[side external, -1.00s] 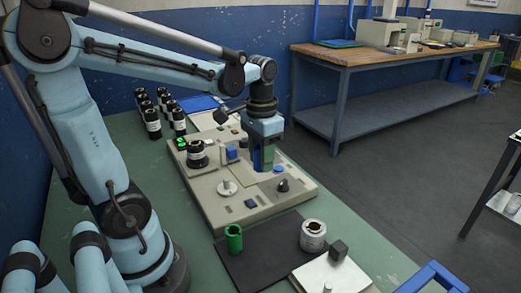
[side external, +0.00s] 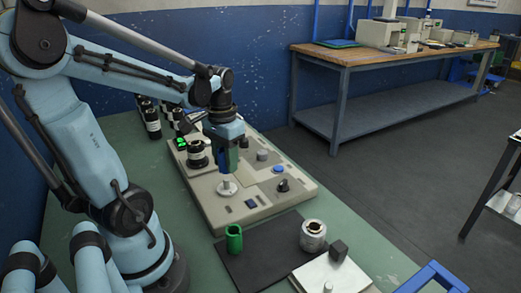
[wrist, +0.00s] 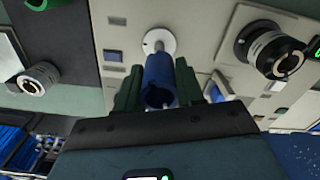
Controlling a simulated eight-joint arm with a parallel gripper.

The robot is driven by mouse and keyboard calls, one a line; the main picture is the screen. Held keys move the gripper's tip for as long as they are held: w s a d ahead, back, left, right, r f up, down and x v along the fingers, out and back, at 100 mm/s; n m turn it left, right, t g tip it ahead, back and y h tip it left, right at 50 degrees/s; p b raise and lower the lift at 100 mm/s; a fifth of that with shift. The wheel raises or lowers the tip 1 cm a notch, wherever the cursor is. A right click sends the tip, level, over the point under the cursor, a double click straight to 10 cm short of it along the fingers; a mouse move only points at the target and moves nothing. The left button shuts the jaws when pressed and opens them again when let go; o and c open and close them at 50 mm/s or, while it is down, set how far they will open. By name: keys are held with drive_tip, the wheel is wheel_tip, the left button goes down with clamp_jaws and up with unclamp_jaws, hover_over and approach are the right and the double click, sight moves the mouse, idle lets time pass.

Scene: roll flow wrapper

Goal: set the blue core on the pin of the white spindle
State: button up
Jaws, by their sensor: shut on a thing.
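My gripper (side external: 229,160) is shut on the blue core (wrist: 160,80), a hollow tube held between green fingers (wrist: 187,82) in the wrist view. In the side view the core is mostly hidden by the fingers. The white spindle (side external: 227,188) is a round white disc with a short pin on the beige machine. In the wrist view the white spindle (wrist: 160,42) shows just beyond the core's far end. The core is above or close to the pin; I cannot tell whether they touch.
The beige machine (side external: 285,200) carries a black-and-white roll (side external: 197,155), a grey post (side external: 262,155) and a black knob (side external: 283,185). A green core (side external: 234,239) and a silver roll (side external: 313,236) stand on the black mat (side external: 262,258). Several dark rolls stand behind.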

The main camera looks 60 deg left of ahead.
sight(227, 179)
drive_tip(key=shift+f, duration=0.5)
drive_tip(key=shift+f, duration=0.55)
idle(0.9)
drive_tip(key=shift+f, duration=0.35)
drive_tip(key=shift+f, duration=1.25)
idle(0.6)
drive_tip(key=o, duration=1.6)
drive_tip(key=shift+r, duration=0.1)
drive_tip(key=shift+r, duration=3.95)
